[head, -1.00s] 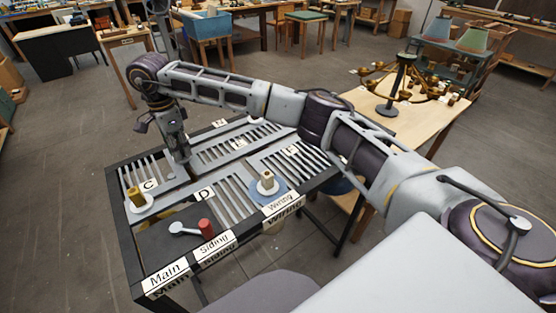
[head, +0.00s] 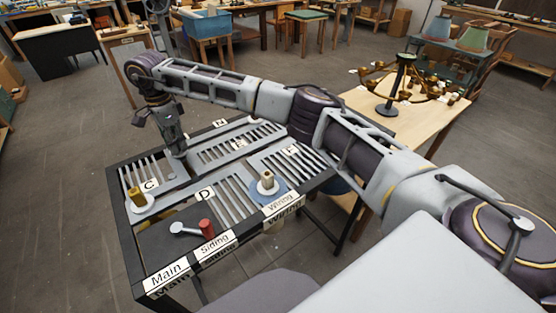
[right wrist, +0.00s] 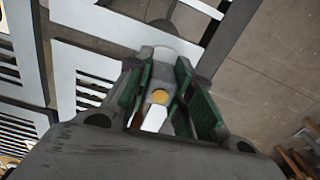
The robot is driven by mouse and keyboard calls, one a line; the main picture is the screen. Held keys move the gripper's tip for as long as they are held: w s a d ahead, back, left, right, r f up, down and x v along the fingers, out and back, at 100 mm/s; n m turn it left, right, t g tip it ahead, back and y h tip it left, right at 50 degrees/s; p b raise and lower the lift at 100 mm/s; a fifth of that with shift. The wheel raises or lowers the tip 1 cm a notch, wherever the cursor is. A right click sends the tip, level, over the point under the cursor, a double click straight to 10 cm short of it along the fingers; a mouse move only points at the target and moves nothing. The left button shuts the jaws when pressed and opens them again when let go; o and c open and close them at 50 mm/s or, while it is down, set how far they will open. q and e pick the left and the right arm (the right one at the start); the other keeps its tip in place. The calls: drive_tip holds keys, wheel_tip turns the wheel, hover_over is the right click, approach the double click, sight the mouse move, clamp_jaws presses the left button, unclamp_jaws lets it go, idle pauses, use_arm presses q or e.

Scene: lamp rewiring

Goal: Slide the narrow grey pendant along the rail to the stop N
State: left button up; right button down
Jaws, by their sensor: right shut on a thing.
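My right gripper (head: 178,150) reaches down to the far left part of the slotted rail board (head: 128,225). The N label (head: 219,123) is at the board's far edge, to the right of the gripper. My left gripper is not in view.
A yellow post on a white disc (head: 143,204) stands near C, left of my gripper. A red piece (head: 206,228) and a tan post on a blue disc (head: 280,190) stand nearer. A chandelier (head: 402,85) stands on the wooden table at right.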

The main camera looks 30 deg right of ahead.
drive_tip(key=shift+w+d, duration=0.15)
drive_tip(key=shift+d, duration=2.2)
drive_tip(key=shift+w+d, duration=0.2)
drive_tip(key=shift+d, duration=2.1)
drive_tip(key=shift+w+d, duration=0.15)
drive_tip(key=shift+d, duration=2.2)
drive_tip(key=c, duration=1.2)
unclamp_jaws()
drive_tip(key=shift+o, duration=0.2)
drive_tip(key=shift+r, duration=0.1)
wheel_tip(320, 180, up, 12)
